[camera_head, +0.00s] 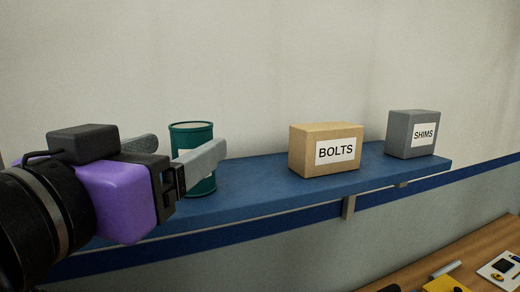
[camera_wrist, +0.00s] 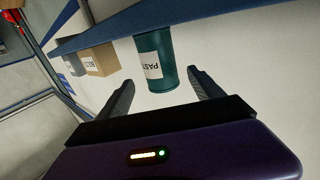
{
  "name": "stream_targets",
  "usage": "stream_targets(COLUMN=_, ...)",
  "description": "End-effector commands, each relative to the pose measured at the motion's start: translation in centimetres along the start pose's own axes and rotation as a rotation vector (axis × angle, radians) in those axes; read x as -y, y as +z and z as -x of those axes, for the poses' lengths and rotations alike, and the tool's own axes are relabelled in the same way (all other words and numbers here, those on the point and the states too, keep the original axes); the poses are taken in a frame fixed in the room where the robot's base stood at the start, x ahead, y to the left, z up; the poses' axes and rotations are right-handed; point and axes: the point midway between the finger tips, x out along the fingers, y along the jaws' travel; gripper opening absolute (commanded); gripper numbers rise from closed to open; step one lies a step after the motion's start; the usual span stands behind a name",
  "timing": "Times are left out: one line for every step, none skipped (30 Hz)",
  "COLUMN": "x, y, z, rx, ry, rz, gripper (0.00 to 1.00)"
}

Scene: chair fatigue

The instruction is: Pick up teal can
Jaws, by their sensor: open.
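The teal can (camera_head: 191,131) stands upright on a blue wall shelf (camera_head: 255,193), toward its left part. It has a white label, and my gripper hides part of it in the head view. In the wrist view the teal can (camera_wrist: 150,45) appears upside down, with its label reading "PAST". My gripper (camera_head: 186,150) is open, one finger on the near side of the can and the other farther back to its left. In the wrist view the gripper fingers (camera_wrist: 162,85) point toward the can, which lies ahead between their lines. I cannot tell whether a finger touches it.
A tan box labelled BOLTS (camera_head: 304,152) stands right of the can with a gap between. A grey box labelled SHIMS (camera_head: 401,134) stands near the shelf's right end. The wall is close behind. A wooden table (camera_head: 452,259) with small items is below at right.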

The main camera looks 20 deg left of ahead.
Motion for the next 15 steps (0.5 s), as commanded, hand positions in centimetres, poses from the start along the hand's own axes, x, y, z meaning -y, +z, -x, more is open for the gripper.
stream_targets(x=0.0, y=-0.2, z=-0.5, rx=0.001, ry=0.002, rz=0.001, gripper=0.76)
stream_targets(x=-0.1, y=-0.2, z=-0.8, rx=0.001, ry=0.003, rz=0.001, gripper=0.76)
stream_targets(x=-0.1, y=-0.2, z=-1.3, rx=0.002, ry=0.003, rz=0.001, gripper=0.76)
stream_targets(x=-0.1, y=-0.2, z=-1.6, rx=0.002, ry=0.003, rz=0.001, gripper=0.76)
stream_targets(x=-0.1, y=-0.2, z=-1.9, rx=0.001, ry=0.003, rz=0.001, gripper=0.76)
stream_targets(x=0.0, y=-0.2, z=-2.3, rx=0.001, ry=0.002, rz=0.001, gripper=0.76)
stream_targets(x=0.0, y=-0.2, z=-2.5, rx=0.001, ry=0.002, rz=0.001, gripper=0.76)
stream_targets(x=0.0, y=-0.3, z=-2.8, rx=0.002, ry=0.003, rz=0.002, gripper=0.76)
stream_targets(x=0.1, y=-0.4, z=-3.3, rx=0.002, ry=0.003, rz=0.002, gripper=0.76)
stream_targets(x=0.1, y=-0.4, z=-3.8, rx=0.002, ry=0.003, rz=0.002, gripper=0.76)
stream_targets(x=0.1, y=-0.5, z=-4.2, rx=0.003, ry=0.003, rz=0.003, gripper=0.76)
stream_targets(x=0.1, y=-0.5, z=-4.9, rx=0.003, ry=0.004, rz=0.003, gripper=0.76)
stream_targets(x=0.2, y=-0.6, z=-5.3, rx=0.003, ry=0.003, rz=0.003, gripper=0.76)
stream_targets(x=0.2, y=-0.5, z=-5.7, rx=0.003, ry=0.004, rz=0.002, gripper=0.76)
stream_targets(x=0.2, y=-0.4, z=-6.2, rx=0.002, ry=0.003, rz=0.002, gripper=0.76)
